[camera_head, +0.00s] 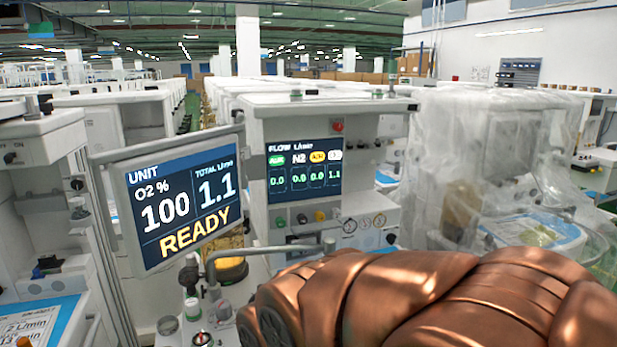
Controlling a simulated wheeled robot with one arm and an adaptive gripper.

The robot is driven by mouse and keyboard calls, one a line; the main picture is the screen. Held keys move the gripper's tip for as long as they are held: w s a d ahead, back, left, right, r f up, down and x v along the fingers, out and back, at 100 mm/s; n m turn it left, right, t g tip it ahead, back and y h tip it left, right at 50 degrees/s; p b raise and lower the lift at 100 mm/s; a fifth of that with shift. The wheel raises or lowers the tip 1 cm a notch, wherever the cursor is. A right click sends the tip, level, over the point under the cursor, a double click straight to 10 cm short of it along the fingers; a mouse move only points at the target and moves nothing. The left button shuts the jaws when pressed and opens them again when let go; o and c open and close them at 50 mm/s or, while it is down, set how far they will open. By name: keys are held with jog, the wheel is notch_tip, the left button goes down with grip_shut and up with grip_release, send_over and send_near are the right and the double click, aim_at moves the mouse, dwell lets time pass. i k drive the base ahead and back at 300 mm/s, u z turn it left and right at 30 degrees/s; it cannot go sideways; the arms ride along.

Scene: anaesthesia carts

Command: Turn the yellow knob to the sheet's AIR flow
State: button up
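The yellow knob (319,216) is small, in a row of knobs below the flow screen on the white anaesthesia cart (262,225) at the centre. The flow screen (304,170) reads 0.0, 0.0, 0.0 and 1.1; the 0.0 under the yellow label is third. A blue-edged sheet (40,322) at the lower left shows "2 L/min" and a line with "13"; its edge is cut off, and I cannot read an AIR line. My copper-coloured arm fills the lower right. My gripper is not visible, and nothing is seen touching the knob.
A tilted unit screen (180,200) reads O2 100, total 1.1, READY. A bent grey pipe (255,251) stands in front of the cart. Plastic-wrapped equipment (480,150) with another sheet (535,232) stands right. Another cart (40,150) is at left. Gauges (365,222) sit right of the knobs.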

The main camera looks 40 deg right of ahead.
aim_at(319, 216)
jog(key=z, duration=1.2)
